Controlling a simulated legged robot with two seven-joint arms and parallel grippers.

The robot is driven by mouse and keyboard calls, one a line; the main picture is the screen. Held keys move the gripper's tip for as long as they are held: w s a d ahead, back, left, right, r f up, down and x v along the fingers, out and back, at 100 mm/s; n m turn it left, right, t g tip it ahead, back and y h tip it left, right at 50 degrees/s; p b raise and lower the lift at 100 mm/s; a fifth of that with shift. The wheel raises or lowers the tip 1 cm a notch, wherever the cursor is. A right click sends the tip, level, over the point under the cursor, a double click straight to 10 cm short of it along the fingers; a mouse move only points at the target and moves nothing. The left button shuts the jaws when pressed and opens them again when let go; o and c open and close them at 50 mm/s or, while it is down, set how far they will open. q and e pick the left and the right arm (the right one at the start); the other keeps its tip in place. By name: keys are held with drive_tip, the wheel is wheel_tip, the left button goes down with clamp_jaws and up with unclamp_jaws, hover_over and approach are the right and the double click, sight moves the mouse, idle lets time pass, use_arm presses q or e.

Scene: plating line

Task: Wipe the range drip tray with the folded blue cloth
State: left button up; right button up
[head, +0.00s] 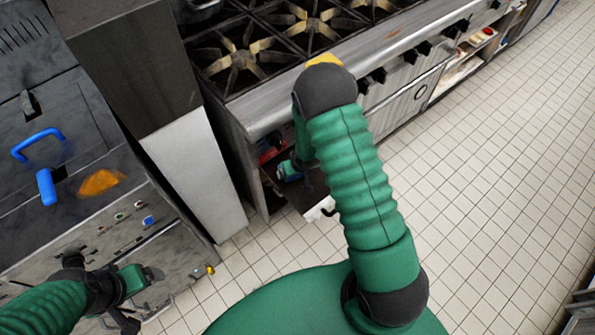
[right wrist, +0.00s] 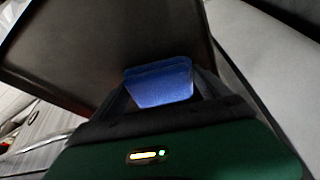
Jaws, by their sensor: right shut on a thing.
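The folded blue cloth (right wrist: 158,84) is between the fingers of my right gripper (right wrist: 160,92) in the right wrist view, and the gripper is shut on it. A dark flat panel, apparently the drip tray (right wrist: 85,45), lies just beyond the cloth; I cannot tell whether they touch. In the head view, my right arm reaches down at the front of the range, and a dark tray-like surface (head: 309,196) shows low beside it. My left gripper (head: 152,274) is at the lower left, in front of the steel unit; its finger opening is unclear.
The range top (head: 255,55) with several burners is at the upper middle, its knobs along the front edge. A steel unit with blue handles (head: 40,145) stands at the left. A pale side panel (head: 195,170) is close left of my right arm. Tiled floor (head: 500,170) is clear at right.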

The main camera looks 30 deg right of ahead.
drive_tip(key=shift+s, duration=0.2)
wheel_tip(320, 180, up, 6)
drive_tip(key=p, duration=0.5)
drive_tip(key=shift+w, duration=0.1)
wheel_tip(320, 180, up, 3)
drive_tip(key=p, duration=0.3)
drive_tip(key=shift+f, duration=0.1)
